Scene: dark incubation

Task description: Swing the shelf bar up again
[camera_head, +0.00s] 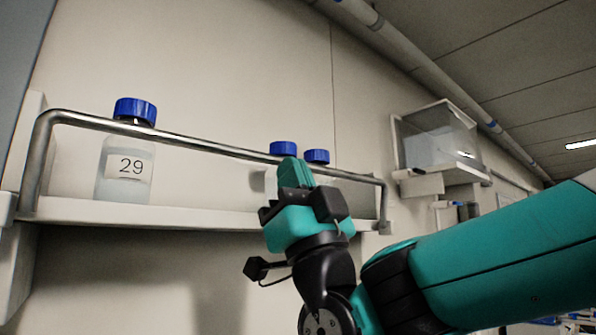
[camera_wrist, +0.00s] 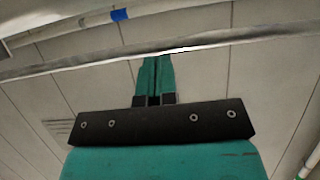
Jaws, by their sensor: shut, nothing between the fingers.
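The shelf bar (camera_head: 205,146) is a grey metal rail with bent ends. In the head view it stands raised along the front of the white shelf (camera_head: 150,214), crossing in front of the bottles. My gripper (camera_head: 289,168) is at the bar's right half, its teal fingertips overlapping the rail. In the wrist view the bar (camera_wrist: 80,63) runs across the picture, and my shut, empty fingers (camera_wrist: 156,62) reach up to its line. I cannot tell whether they touch it. My gripper hides part of the bar and the shelf behind it.
A blue-capped bottle labelled 29 (camera_head: 126,165) stands at the shelf's left. Two more blue caps (camera_head: 283,148) (camera_head: 317,156) show behind the bar near my gripper. A clear box (camera_head: 438,143) sits on a wall bracket at right. The space below the shelf looks open.

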